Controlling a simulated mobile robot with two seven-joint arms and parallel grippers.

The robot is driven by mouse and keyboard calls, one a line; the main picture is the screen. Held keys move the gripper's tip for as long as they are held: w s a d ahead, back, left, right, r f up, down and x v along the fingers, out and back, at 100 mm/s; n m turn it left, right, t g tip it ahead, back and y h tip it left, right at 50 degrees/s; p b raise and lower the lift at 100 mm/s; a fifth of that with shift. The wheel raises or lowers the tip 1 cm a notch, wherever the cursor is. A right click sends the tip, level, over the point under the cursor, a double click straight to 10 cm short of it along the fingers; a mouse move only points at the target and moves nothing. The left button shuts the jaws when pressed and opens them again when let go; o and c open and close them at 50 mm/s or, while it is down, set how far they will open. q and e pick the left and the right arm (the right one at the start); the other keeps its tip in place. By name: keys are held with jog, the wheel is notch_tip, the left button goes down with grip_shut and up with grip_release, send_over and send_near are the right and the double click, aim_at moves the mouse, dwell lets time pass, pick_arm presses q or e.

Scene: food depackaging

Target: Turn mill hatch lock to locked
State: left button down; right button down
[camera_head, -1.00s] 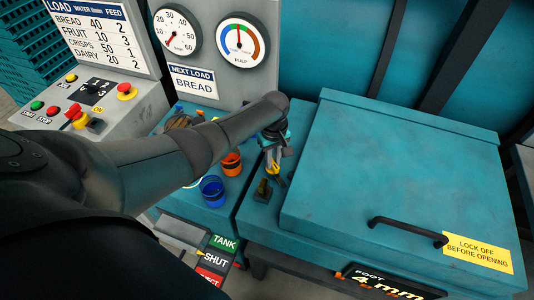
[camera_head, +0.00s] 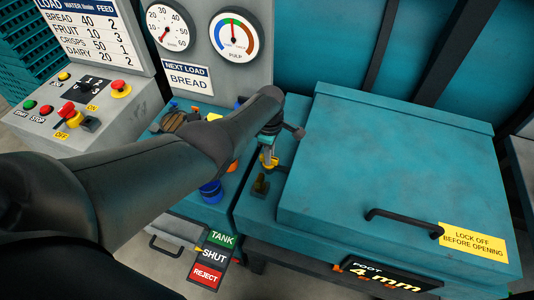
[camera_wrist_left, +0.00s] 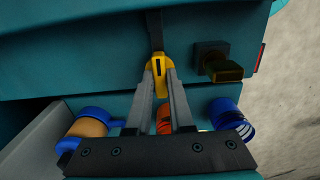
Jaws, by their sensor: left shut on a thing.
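The mill (camera_head: 400,160) is the teal box with a flat hatch lid at the right of the head view. A yellow lock handle (camera_head: 269,164) sits near its left edge, partly hidden by my gripper. My left gripper (camera_head: 268,156) reaches down onto it. In the left wrist view both fingertips (camera_wrist_left: 159,75) close on the yellow lock handle (camera_wrist_left: 158,65), which has a dark slot and a dark bar behind it. I cannot tell whether it stands at locked. A dark brass-coloured block (camera_head: 261,185) is beside it, apart from the fingers. My right gripper is out of view.
A black hatch handle (camera_head: 400,220) and a yellow lock-off sign (camera_head: 472,243) are at the mill's front right. Blue and orange cups are left of my gripper, partly hidden. A control panel (camera_head: 85,110) with buttons stands at the left. TANK, SHUT and REJECT labels (camera_head: 213,254) show below.

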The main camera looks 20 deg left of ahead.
pick_arm(q)
jog(key=shift+a, duration=0.15)
dwell(0.3)
jog(key=c, duration=0.8)
grip_release()
jog(key=shift+r+p, duration=0.4)
jog(key=shift+r, duration=0.1)
notch_tip(320, 180, up, 7)
jog(key=p, duration=0.4)
jog(key=shift+f, duration=0.1)
notch_tip(320, 180, up, 8)
jog(key=p, duration=0.1)
jog(key=shift+f+p, duration=0.25)
jog(key=shift+p, duration=0.05)
jog(key=shift+f, duration=0.1)
